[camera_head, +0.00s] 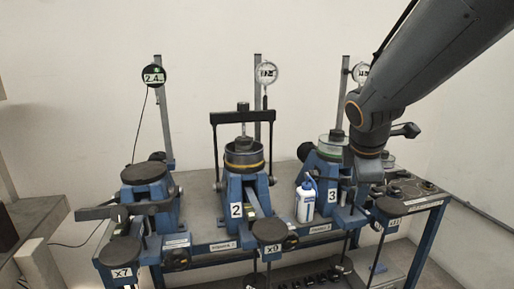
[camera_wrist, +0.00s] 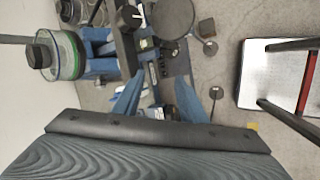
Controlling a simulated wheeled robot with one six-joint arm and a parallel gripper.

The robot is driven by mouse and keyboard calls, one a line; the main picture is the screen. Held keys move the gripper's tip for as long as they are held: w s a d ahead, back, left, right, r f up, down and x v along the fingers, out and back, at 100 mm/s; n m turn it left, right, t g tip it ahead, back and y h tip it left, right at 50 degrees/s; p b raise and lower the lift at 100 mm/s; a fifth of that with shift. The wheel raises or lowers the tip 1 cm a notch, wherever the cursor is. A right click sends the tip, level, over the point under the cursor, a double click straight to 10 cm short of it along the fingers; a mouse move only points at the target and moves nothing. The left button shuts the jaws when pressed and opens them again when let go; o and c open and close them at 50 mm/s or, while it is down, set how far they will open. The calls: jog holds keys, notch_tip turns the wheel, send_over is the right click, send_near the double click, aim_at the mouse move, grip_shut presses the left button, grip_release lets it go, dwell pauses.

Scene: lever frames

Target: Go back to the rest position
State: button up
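My gripper comes down over the right-hand lever frame, labelled 3 (camera_head: 333,195). In the wrist view its two blue fingers stand apart, so my gripper (camera_wrist: 157,96) looks open, with nothing clearly held between them. In the head view my own wrist and the frame's parts hide the fingertips. The frame's green-rimmed round cell (camera_head: 332,147) stands just left of my wrist; a green-rimmed clear cell (camera_wrist: 70,55) also shows at the left of the wrist view. I cannot tell whether the fingers touch anything.
The middle lever frame, labelled 2 (camera_head: 236,210), and the left lever frame (camera_head: 150,200) share the bench. A white bottle (camera_head: 305,202) stands between frames 2 and 3. Dial gauges (camera_head: 266,73) rise behind on posts. A white-topped, red-barred piece (camera_wrist: 270,75) is at right in the wrist view.

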jog(key=s+a+f+m+g+y, duration=0.1)
jog(key=s+a+f+m+g, duration=0.1)
jog(key=s+a+f+m, duration=0.2)
jog(key=s+a+f+m+g+y, duration=0.1)
jog(key=s+a+f+m, duration=0.3)
jog(key=s+f+m, duration=0.5)
notch_tip(320, 180, down, 2)
jog(key=shift+s+f+m+g+y, duration=0.15)
jog(key=shift+m+g+y, duration=0.35)
jog(key=shift+m, duration=0.7)
